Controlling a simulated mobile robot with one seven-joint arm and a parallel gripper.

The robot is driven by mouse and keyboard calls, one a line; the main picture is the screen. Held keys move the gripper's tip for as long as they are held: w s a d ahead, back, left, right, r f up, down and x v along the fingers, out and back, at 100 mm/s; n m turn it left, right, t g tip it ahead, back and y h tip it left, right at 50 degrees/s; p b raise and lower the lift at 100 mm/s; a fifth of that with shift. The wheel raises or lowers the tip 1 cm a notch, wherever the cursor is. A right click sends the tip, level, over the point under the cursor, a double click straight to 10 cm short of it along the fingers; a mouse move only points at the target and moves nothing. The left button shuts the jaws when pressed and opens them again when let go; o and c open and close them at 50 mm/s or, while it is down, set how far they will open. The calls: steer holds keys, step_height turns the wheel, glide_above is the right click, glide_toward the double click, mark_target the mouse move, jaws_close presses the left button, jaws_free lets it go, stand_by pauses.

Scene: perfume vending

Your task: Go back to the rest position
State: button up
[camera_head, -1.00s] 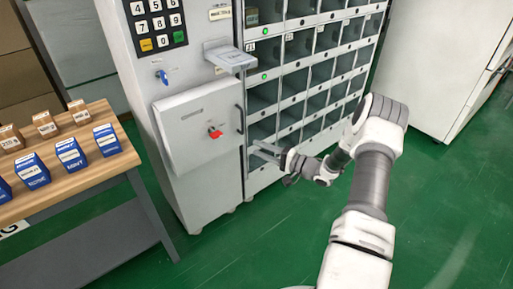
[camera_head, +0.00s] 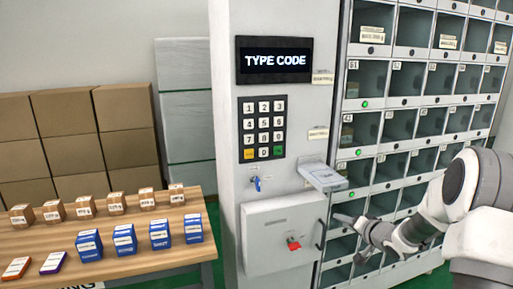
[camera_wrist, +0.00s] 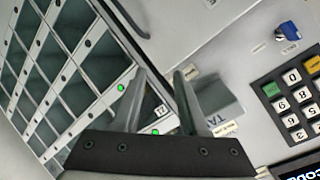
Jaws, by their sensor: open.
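My gripper (camera_head: 345,222) is in front of the lower cells of the locker grid, to the right of the white box with the red knob (camera_head: 293,244). In the wrist view its two fingers (camera_wrist: 160,80) stand apart with nothing between them. The fingers partly cover the grey tray (camera_wrist: 218,98) and the locker's edge there. My arm reaches in from the right side of the head view.
The vending machine's screen (camera_head: 275,60) reads TYPE CODE above a keypad (camera_head: 263,128). The small grey tray (camera_head: 323,178) juts out below. Blue boxes (camera_head: 160,234) and brown boxes (camera_head: 147,198) stand on a wooden table (camera_head: 215,250) at left. Cardboard boxes (camera_head: 66,112) are stacked behind.

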steer(key=s+a+r+n+g+h+p, duration=0.1)
steer(key=s+a+r+h+p, duration=0.15)
steer(key=s+r, duration=0.6)
steer(key=s+a+r+n+g+h+p, duration=0.15)
steer(key=s+r+h, duration=0.35)
steer(key=r, duration=0.7)
steer(key=s+a+r+n+g+y+p, duration=0.1)
steer(key=s+a, duration=0.3)
steer(key=s, duration=0.9)
steer(key=s+a+r+n+g+y+p, duration=0.1)
steer(key=s+a, duration=0.4)
steer(key=s, duration=0.8)
steer(key=shift+a+r+n+g+y+p, duration=0.15)
steer(key=shift+a+n+g+y+p, duration=0.05)
steer(key=shift+n+g+y+p, duration=0.9)
steer(key=shift+o, duration=0.2)
steer(key=shift+m, duration=0.25)
